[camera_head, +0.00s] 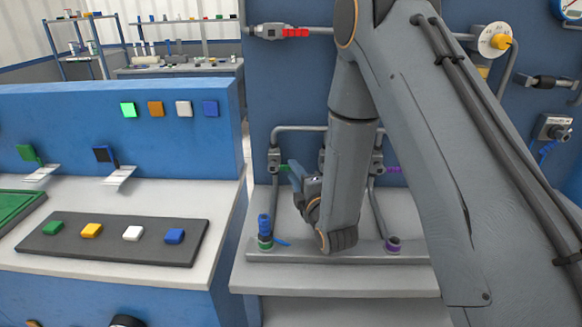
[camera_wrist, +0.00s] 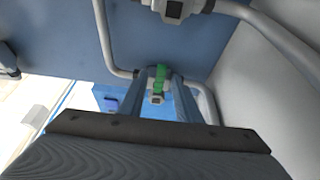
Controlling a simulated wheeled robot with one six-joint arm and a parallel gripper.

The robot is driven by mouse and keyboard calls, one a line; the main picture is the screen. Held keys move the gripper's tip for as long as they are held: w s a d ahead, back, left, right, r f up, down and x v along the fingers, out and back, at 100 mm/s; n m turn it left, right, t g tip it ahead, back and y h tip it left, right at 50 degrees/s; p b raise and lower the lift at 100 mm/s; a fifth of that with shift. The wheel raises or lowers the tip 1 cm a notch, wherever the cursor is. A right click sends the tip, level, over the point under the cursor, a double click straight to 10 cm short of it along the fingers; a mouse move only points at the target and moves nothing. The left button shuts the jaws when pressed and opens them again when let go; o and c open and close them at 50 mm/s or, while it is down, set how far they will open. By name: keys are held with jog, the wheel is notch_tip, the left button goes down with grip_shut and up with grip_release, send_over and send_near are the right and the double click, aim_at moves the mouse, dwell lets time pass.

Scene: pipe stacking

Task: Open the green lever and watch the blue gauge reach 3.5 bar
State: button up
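The green lever (camera_wrist: 160,77) shows in the wrist view on a grey pipe fitting. It lies between the tips of my gripper's two blue fingers (camera_wrist: 161,92), which stand apart; I cannot tell whether they touch it. In the head view a small green part (camera_head: 285,168) shows at the pipe valve, just left of my gripper (camera_head: 293,172), which is partly hidden by my arm. A blue-rimmed gauge (camera_head: 569,9) sits in the top right corner of the head view, cut off by the frame edge; I cannot read its value.
Grey pipes (camera_head: 300,128) run along the blue wall panel. A blue valve (camera_head: 264,228) and a purple fitting (camera_head: 393,243) stand on the pipe base (camera_head: 300,257). My arm hides much of the middle and right.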

aim_at(283, 167)
jog(key=shift+p+x, duration=0.3)
jog(key=shift+x, duration=1.45)
grip_shut()
